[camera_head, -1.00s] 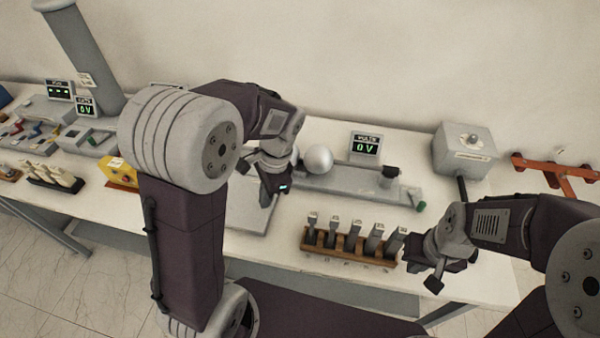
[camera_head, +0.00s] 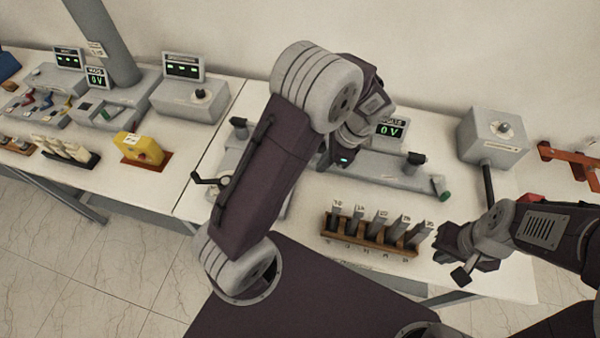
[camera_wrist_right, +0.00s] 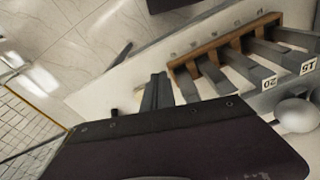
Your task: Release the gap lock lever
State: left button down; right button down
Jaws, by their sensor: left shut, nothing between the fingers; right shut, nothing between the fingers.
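The grey sphere-gap bench (camera_head: 390,172) stands on the table with a VOLTS display reading 0 V. A short green-tipped lever (camera_head: 440,188) sticks out at its right end; I cannot tell for sure that it is the gap lock lever. A black crank (camera_head: 210,180) shows at its left end. My left gripper (camera_head: 342,160) is shut and empty above the middle of the bench, left of the green-tipped lever. My left arm hides the spheres and part of the bench in the head view. My right gripper (camera_head: 463,272) is shut and empty, right of the block rack and apart from the lever.
A wooden rack (camera_head: 365,247) of several grey numbered blocks stands in front of the bench. A grey box (camera_head: 492,138) with a knob and an orange-red stand (camera_head: 570,160) are at the right. A yellow device (camera_head: 138,148) and grey consoles (camera_head: 190,98) occupy the left table.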

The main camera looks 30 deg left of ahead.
pick_arm(q)
jog(key=x, duration=0.5)
jog(key=shift+s+f, duration=0.3)
jog(key=shift+s, duration=0.05)
jog(key=a, duration=0.1)
jog(key=a+p, duration=0.1)
jog(key=s+a, duration=0.1)
jog(key=shift+a+f, duration=0.15)
jog(key=shift+f, duration=0.2)
jog(key=shift+s+a+p, duration=0.25)
jog(key=shift+a+p, duration=0.05)
jog(key=shift+a, duration=0.05)
jog(key=shift+w, duration=0.1)
